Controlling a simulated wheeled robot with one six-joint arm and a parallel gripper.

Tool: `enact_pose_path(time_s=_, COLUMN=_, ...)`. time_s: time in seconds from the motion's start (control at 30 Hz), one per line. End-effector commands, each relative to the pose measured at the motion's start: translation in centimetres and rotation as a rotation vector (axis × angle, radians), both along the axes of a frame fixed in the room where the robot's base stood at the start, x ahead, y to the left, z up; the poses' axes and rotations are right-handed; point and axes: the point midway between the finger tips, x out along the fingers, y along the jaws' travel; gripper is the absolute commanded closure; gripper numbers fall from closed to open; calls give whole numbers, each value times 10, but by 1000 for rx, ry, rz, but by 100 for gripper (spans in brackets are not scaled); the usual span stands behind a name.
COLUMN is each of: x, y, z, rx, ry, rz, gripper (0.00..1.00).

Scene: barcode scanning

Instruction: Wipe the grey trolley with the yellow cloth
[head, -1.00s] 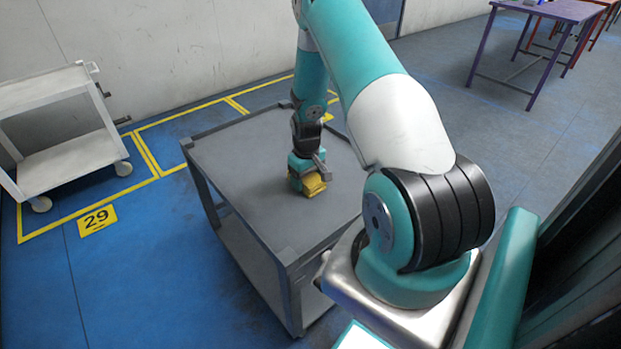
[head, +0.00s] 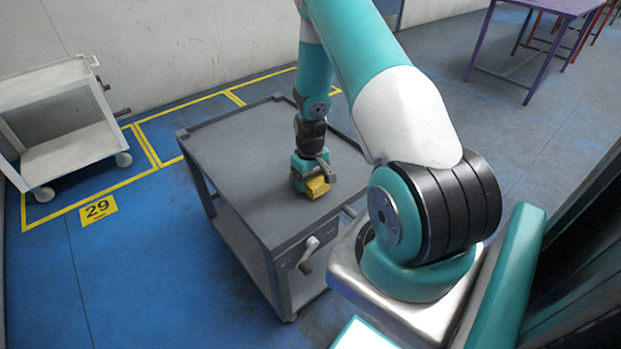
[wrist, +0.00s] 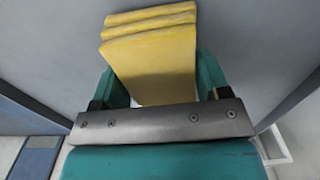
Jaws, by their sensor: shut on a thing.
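The grey trolley (head: 245,150) stands in the middle of the head view, with a flat top and a raised rim. The yellow cloth (head: 317,187) is folded in layers and lies at the trolley top, right of its middle. My gripper (head: 308,176) points down at the trolley top and is shut on the cloth. In the wrist view the folded cloth (wrist: 152,55) sticks out between the two teal fingers, against the grey top (wrist: 250,40). I cannot tell whether the cloth touches the surface. My arm hides part of the trolley's right side.
A white trolley (head: 75,155) stands at the left by the wall. A crank handle (head: 308,255) sticks out from the grey trolley's near side. A purple table (head: 545,8) is at the upper right. Blue floor left of the grey trolley is clear, with a yellow 29 marking (head: 98,209).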

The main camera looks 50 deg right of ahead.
Motion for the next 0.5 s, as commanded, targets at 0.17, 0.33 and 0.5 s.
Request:
enact_pose_path(time_s=0.17, x=0, y=-1, z=25, rx=-2, ry=-2, rz=-1, gripper=53)
enact_pose_path(time_s=0.33, x=2, y=2, z=40, rx=-2, ry=-2, rz=5, gripper=53)
enact_pose_path(time_s=0.5, x=4, y=5, z=56, rx=-2, ry=-3, rz=10, gripper=53)
